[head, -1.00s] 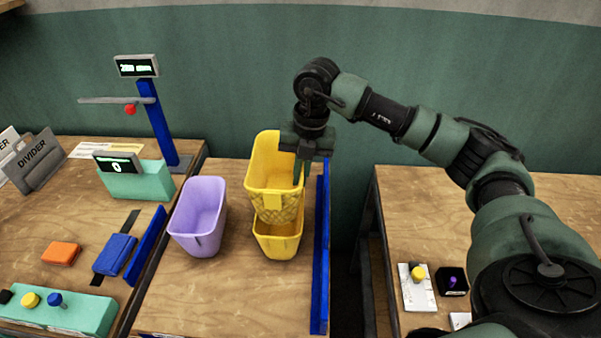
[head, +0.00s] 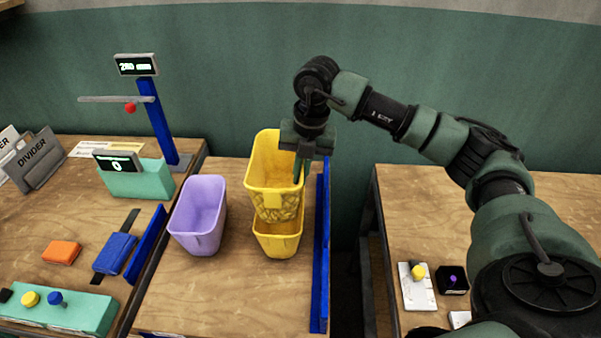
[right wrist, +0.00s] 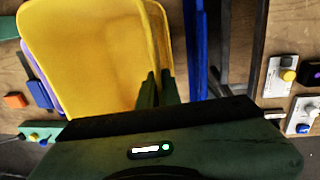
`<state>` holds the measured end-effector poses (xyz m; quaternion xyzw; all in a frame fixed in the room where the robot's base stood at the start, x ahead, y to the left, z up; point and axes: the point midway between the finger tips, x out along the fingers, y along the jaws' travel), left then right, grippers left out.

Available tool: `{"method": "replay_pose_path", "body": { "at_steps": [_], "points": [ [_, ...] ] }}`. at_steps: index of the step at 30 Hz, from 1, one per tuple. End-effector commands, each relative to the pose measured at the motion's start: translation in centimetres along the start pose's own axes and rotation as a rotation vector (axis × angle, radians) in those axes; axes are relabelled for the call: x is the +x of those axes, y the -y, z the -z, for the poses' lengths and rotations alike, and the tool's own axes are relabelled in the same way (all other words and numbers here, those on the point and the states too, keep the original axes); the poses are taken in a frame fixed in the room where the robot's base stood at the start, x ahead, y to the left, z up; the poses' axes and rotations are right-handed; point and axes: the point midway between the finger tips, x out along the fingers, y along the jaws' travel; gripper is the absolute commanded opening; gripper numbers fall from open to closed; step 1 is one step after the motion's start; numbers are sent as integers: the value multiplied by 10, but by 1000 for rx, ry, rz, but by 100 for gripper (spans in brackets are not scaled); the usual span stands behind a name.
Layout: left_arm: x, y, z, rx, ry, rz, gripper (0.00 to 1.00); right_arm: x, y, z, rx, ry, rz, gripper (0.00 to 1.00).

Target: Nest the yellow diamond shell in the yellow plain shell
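The yellow diamond shell (head: 279,207) is an open bin with a raised pattern on its lower front. My right gripper (head: 299,172) is at its right rim. In the right wrist view the fingers (right wrist: 156,88) are closed over the wall of the diamond shell (right wrist: 85,55). The yellow plain shell (head: 278,246) stands on the table below it. The bottom of the diamond shell overlaps the plain shell's opening and hides its back part. How deep it sits inside cannot be told. My left gripper is not in view.
A purple shell (head: 198,215) stands just left of the yellow shells. A blue rail (head: 320,255) runs close on their right, with a gap before the right table (head: 470,205). A height gauge (head: 158,120) stands at the back left. The front table area is clear.

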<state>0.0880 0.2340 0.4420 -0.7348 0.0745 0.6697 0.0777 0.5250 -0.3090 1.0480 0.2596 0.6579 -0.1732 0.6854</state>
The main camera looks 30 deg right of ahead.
Motion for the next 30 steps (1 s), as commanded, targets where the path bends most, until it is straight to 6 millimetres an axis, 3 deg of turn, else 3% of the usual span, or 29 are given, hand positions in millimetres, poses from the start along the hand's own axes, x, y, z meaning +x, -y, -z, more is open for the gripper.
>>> {"method": "replay_pose_path", "body": {
  "at_steps": [8, 30],
  "points": [
    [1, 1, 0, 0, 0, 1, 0, 2, 0, 0, 0, 0, 0, 0],
    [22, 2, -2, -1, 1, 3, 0, 30, 4, 0, 0, 0, 0, 0]
  ]
}}
